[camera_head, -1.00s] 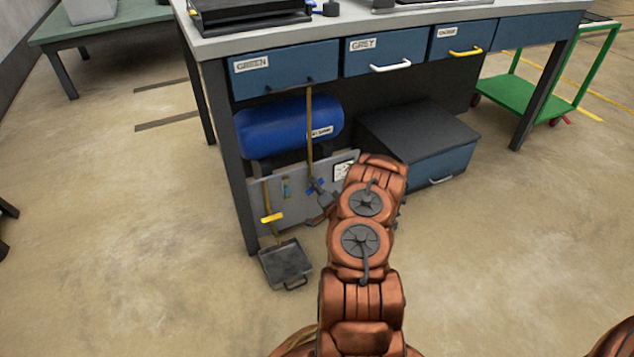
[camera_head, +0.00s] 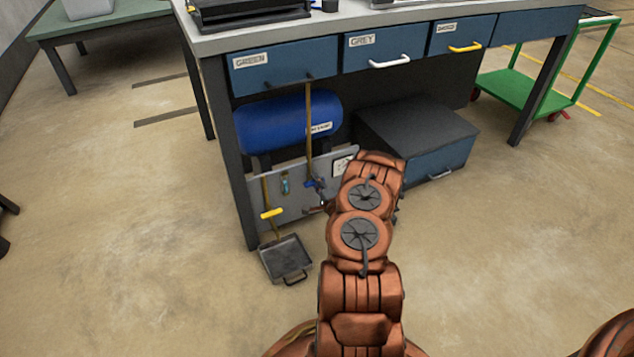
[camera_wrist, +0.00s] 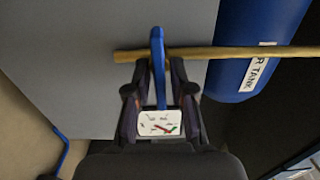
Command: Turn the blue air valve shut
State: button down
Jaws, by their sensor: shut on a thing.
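The blue air valve handle (camera_wrist: 157,55) stands between the two fingers of my gripper (camera_wrist: 155,80) in the wrist view. The fingers are shut on it. The handle lies crosswise to the brass-coloured pipe (camera_wrist: 225,53). In the head view, a small blue part of the valve (camera_head: 311,184) shows low on the same upright pipe (camera_head: 309,130), left of my arm. My gripper is mostly hidden there by my own arm.
The blue air tank (camera_head: 275,124) hangs under the bench, above the grey panel (camera_head: 283,200). A yellow handle (camera_head: 271,213) is to the left, above a dark tray (camera_head: 287,260) on the floor. A cabinet (camera_head: 420,130) stands right. A white gauge card (camera_wrist: 161,123) shows between the fingers.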

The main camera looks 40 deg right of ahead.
dwell(0.3)
jog(key=c, duration=1.2)
grip_release()
jog(key=shift+c, duration=0.2)
jog(key=v, duration=1.2)
